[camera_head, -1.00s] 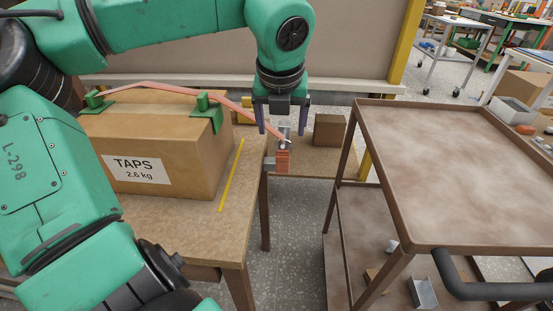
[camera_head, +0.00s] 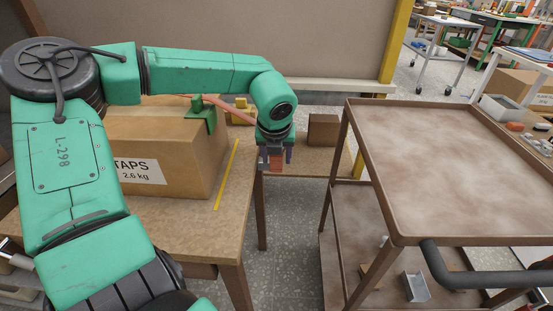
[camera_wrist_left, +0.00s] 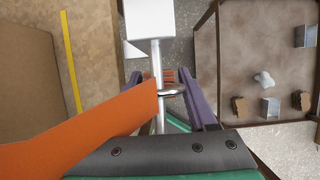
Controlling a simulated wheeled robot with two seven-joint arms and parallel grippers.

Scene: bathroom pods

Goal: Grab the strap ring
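The orange strap (camera_head: 233,110) runs over the cardboard box toward my left gripper; in the left wrist view its broad end (camera_wrist_left: 90,130) comes in from the left. A silver strap ring (camera_wrist_left: 172,93) shows at its end, beside or around a metal rod (camera_wrist_left: 157,65) with a white block on top; I cannot tell which. My left gripper (camera_head: 276,155) points down past the table's right edge. Its purple fingers (camera_wrist_left: 167,88) are apart, with the ring between them and no clear contact. In the head view the gripper hides the ring. My right gripper is not in view.
The cardboard box (camera_head: 145,168) marked TAPS stands on the table (camera_head: 195,225), with a green bracket (camera_head: 203,118) on it. A brown two-level cart (camera_head: 440,150) stands to the right, its top empty. A small brown box (camera_head: 323,130) is behind the gripper.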

